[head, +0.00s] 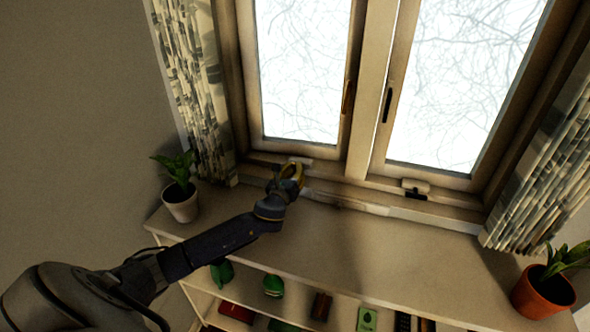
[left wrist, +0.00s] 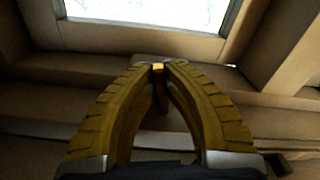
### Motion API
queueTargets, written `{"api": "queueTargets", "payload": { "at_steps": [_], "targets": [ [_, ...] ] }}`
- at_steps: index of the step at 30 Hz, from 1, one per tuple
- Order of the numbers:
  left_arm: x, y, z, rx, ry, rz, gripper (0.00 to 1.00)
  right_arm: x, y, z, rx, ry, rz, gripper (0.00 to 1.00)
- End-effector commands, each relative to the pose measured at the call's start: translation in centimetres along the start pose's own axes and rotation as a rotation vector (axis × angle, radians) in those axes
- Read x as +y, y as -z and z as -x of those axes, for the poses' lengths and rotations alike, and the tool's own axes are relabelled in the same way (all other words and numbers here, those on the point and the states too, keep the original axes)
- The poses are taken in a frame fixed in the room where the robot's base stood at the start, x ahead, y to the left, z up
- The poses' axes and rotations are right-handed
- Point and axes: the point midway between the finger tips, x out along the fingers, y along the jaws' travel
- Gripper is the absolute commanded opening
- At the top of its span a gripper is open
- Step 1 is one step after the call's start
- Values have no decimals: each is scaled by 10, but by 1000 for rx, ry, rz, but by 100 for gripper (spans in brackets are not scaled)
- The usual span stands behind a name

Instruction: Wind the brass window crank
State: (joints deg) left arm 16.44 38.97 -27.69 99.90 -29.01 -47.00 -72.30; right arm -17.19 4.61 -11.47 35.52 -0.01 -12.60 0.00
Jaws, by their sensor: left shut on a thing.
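The brass window crank (left wrist: 158,68) shows in the left wrist view as a small bright knob between my fingertips, with a darker brown part hanging below it. In the head view the crank is mostly hidden by my gripper, at the sill under the left window. My left gripper (head: 292,172) has yellow ribbed fingers. It is shut on the crank's knob, as the left wrist view of the gripper (left wrist: 158,69) shows. My right gripper is not in view.
A second, dark crank (head: 415,190) sits under the right window. A white-potted plant (head: 181,202) stands left on the shelf top (head: 350,250), an orange-potted plant (head: 543,292) at right. Curtains (head: 197,90) hang at both sides. The shelf top between the pots is clear.

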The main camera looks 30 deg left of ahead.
Motion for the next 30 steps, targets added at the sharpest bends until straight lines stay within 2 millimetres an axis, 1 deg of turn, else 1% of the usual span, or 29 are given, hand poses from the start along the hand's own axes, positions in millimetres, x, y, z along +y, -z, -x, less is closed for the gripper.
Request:
{"api": "queueTargets", "payload": {
  "at_steps": [9, 18, 24, 30],
  "targets": [
    [3, 0, 0, -1, -2, 238, 0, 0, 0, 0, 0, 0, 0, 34],
    [5, 1, 0, -1, -1, 420, 0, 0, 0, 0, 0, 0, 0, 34],
    [6, 1, 0, -1, -1, 486, 0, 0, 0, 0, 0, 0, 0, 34],
    [6, 1, 0, -1, 0, 514, 0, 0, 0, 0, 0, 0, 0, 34]
  ]
}}
